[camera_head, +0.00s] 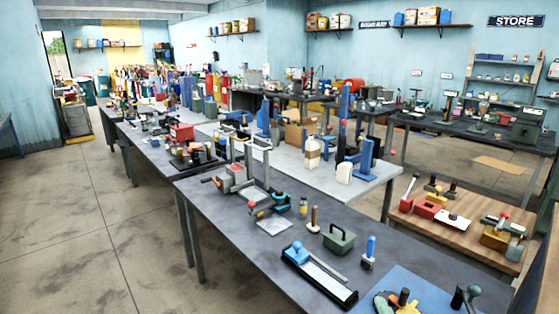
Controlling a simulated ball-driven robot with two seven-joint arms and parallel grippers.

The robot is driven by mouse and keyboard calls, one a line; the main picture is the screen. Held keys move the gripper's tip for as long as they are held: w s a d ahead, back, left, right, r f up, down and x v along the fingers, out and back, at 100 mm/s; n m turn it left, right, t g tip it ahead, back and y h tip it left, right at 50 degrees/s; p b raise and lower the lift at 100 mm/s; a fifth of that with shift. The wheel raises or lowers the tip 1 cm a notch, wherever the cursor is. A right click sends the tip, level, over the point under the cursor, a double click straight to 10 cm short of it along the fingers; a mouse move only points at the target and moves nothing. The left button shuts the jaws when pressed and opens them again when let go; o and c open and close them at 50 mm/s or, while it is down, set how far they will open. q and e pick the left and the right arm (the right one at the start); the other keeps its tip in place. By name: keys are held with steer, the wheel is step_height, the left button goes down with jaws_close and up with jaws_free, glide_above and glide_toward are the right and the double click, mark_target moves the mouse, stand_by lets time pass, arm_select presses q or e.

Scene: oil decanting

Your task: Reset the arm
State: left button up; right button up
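Neither of my grippers shows in the head view, and I cannot make out either arm. Whether the grippers are open or shut is hidden. The nearest dark table (232,255) runs from the front right back toward the middle of the room. A cream and brown bottle (313,153) stands upright on the lighter table behind it, with a small white jug (344,173) near it.
The near table bears a green handled box (339,239), a long black-framed tray (318,278) and a blue-handled tool (368,253). A wooden bench (455,222) with red blocks stands to the right. The floor (75,230) at left is clear.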

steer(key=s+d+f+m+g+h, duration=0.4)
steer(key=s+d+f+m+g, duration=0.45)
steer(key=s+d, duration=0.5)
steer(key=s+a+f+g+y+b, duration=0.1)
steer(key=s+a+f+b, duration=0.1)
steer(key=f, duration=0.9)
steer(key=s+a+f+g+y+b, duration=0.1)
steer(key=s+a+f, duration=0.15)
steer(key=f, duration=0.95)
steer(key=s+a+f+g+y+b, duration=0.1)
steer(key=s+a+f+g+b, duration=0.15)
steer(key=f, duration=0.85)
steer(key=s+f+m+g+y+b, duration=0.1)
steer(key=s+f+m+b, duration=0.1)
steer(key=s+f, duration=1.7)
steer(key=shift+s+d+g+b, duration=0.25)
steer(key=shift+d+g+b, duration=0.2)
steer(key=shift+b, duration=0.35)
